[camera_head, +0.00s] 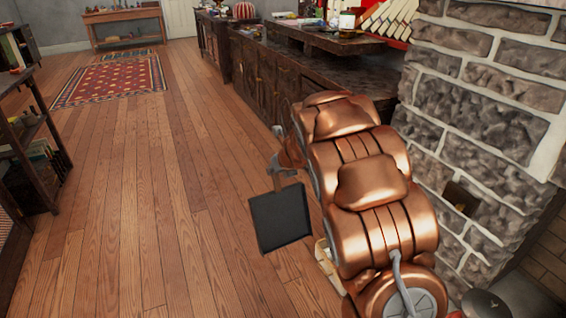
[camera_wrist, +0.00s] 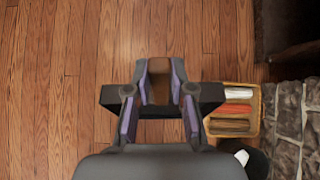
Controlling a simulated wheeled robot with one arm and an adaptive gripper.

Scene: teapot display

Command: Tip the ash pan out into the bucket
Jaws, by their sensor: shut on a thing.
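My gripper (camera_head: 283,170) is shut on the wooden handle of the ash pan (camera_head: 280,218), a dark, flat, square pan. It holds the pan out over the wooden floor, left of my copper arm. In the wrist view, the brown handle (camera_wrist: 159,82) stands between the fingers and dark parts of the pan (camera_wrist: 207,97) show on both sides. Any ash in the pan cannot be made out. No bucket is clearly recognisable; a dark rounded shape (camera_wrist: 254,160) is partly visible at the lower right of the wrist view.
A wooden crate (camera_wrist: 254,129) with several pale, red and brown pieces sits on the floor beside the pan. A stone wall (camera_head: 470,120) stands at the right, with dark wooden cabinets (camera_head: 285,75) behind. A shelf (camera_head: 38,150) stands at left. Open floor (camera_head: 140,190) lies between.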

